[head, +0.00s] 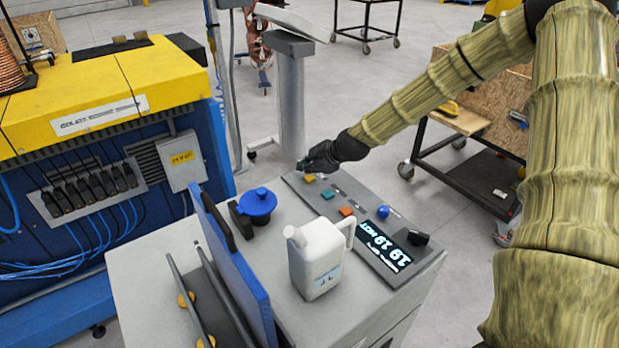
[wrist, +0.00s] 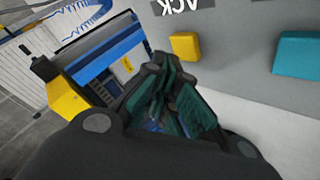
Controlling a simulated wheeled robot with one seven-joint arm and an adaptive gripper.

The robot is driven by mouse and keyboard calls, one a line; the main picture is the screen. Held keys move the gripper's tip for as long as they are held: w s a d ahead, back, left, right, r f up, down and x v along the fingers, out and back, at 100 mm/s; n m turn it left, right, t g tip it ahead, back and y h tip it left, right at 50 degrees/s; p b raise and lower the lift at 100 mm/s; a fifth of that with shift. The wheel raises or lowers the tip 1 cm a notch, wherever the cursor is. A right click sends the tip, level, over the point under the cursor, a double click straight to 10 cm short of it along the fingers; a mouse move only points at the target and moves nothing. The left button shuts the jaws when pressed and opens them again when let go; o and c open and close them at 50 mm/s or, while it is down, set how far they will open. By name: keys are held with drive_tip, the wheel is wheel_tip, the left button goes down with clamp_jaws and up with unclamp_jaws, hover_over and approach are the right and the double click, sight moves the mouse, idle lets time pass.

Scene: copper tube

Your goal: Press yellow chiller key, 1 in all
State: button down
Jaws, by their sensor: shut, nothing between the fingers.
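The yellow key (head: 309,178) is a small square button at the far end of the sloped grey control panel (head: 345,200). It also shows in the wrist view (wrist: 185,46), on the grey panel face. My gripper (head: 306,165) is shut and empty, just above and beside the yellow key in the head view. In the wrist view its fingertips (wrist: 160,62) point up toward the key, a little to its left and below. A narrow gap seems to show between them. Whether they touch cannot be told for sure.
A teal key (head: 327,194) sits beside the yellow one, also large in the wrist view (wrist: 298,55). An orange key (head: 346,211), a blue knob (head: 383,211) and a lit display (head: 384,245) follow. A white jug (head: 316,262) and blue lidded pot (head: 258,204) stand on the cabinet.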

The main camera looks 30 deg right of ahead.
sight(307, 179)
drive_tip(key=shift+f, duration=0.1)
drive_tip(key=shift+f+b, duration=0.3)
drive_tip(key=shift+b, duration=0.05)
drive_tip(key=shift+f+b, duration=0.35)
drive_tip(key=shift+f, duration=0.05)
idle(0.9)
drive_tip(key=shift+r, duration=0.15)
drive_tip(key=shift+r+p, duration=0.45)
drive_tip(key=shift+r, duration=0.25)
idle(0.3)
drive_tip(key=shift+r+p, duration=1.5)
drive_tip(key=shift+r, duration=1)
